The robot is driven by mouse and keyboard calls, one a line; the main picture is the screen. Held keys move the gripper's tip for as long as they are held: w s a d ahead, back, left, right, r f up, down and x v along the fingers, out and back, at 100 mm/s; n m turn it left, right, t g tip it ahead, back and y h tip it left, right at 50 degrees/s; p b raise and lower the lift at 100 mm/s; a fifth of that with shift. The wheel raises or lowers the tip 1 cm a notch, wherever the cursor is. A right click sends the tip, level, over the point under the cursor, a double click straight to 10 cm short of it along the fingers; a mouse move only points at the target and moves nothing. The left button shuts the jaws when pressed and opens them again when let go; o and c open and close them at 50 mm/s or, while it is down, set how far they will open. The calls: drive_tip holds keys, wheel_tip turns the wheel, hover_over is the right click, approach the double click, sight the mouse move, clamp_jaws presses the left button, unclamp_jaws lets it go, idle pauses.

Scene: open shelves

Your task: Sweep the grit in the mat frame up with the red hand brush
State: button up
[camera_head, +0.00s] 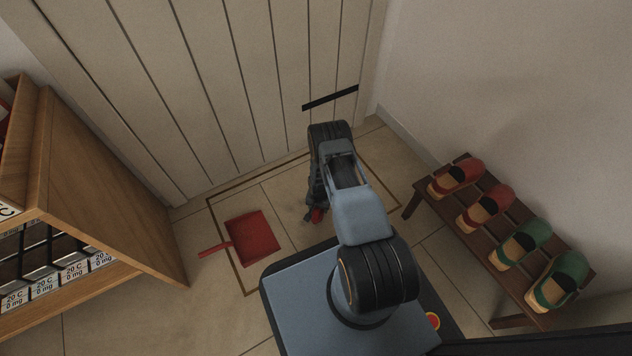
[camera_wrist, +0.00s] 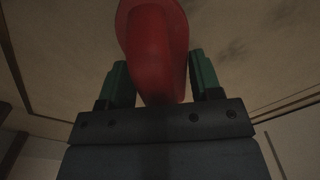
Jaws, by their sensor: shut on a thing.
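My gripper (camera_head: 316,213) is low over the floor inside the mat frame (camera_head: 258,176), a thin brown outline in front of the door. In the wrist view its two green fingers (camera_wrist: 160,78) are shut on the red hand brush (camera_wrist: 152,40), whose rounded red body fills the space between them. In the head view only a small red part of the brush (camera_head: 318,215) shows below my gripper; its bristles are hidden. Faint dark smudges that may be grit (camera_wrist: 234,48) lie on the floor to the right of the brush in the wrist view.
A red dustpan (camera_head: 254,240) lies at the frame's left side, its handle pointing left across the outline. A wooden shelf unit (camera_head: 110,190) with labelled boxes stands at left. A dark shoe rack (camera_head: 411,204) with red and green slippers stands at right.

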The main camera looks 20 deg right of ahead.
drive_tip(key=shift+w+d, duration=0.1)
drive_tip(key=shift+d, duration=0.75)
drive_tip(key=shift+d+r+p, duration=0.15)
drive_tip(key=shift+r+p, duration=2.5)
drive_tip(key=shift+r, duration=1.35)
